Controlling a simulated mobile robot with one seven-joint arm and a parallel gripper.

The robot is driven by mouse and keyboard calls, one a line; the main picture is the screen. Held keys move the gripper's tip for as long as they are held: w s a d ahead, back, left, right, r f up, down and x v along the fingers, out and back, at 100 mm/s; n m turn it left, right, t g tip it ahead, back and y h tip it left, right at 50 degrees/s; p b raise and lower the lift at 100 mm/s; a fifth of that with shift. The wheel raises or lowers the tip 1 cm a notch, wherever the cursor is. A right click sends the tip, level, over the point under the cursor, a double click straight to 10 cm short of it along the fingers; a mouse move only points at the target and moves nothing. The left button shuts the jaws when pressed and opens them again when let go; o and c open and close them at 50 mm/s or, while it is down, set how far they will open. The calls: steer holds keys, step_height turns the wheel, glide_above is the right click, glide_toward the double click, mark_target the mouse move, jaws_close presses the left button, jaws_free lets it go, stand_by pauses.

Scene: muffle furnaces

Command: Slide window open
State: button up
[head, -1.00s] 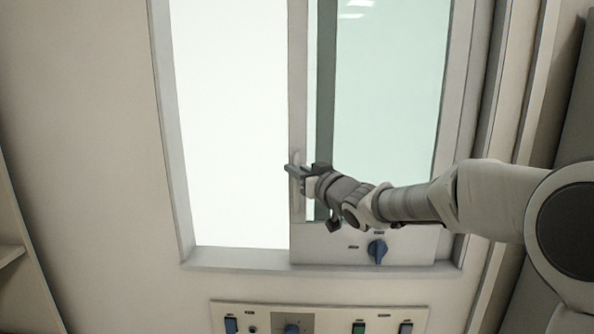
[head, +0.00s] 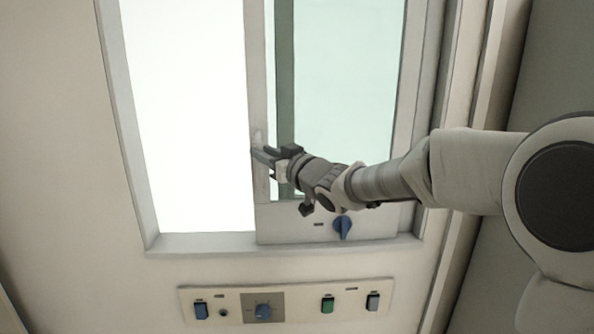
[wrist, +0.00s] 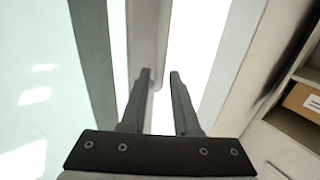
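The window is set in a light wall, in a pale frame (head: 132,150). Its left part shows a bright white opening (head: 190,110). The sliding sash with greenish glass (head: 350,80) covers the right part, and its pale upright edge bar (head: 259,60) stands mid-window. A small pale handle (head: 257,138) is on this bar. My gripper (head: 262,156) is at the handle, reaching in from the right. In the wrist view my gripper (wrist: 160,75) has its two fingers apart, over the edge bar (wrist: 143,30). Contact with the handle cannot be told.
A blue knob (head: 343,227) sits on the panel below the glass. A control panel (head: 240,325) with several switches and a dial is under the window. Shelves with a brown box (wrist: 303,98) show at the right of the wrist view.

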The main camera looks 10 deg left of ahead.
steer(key=v, duration=1.4)
steer(key=shift+b, duration=0.4)
steer(key=shift+d, duration=0.1)
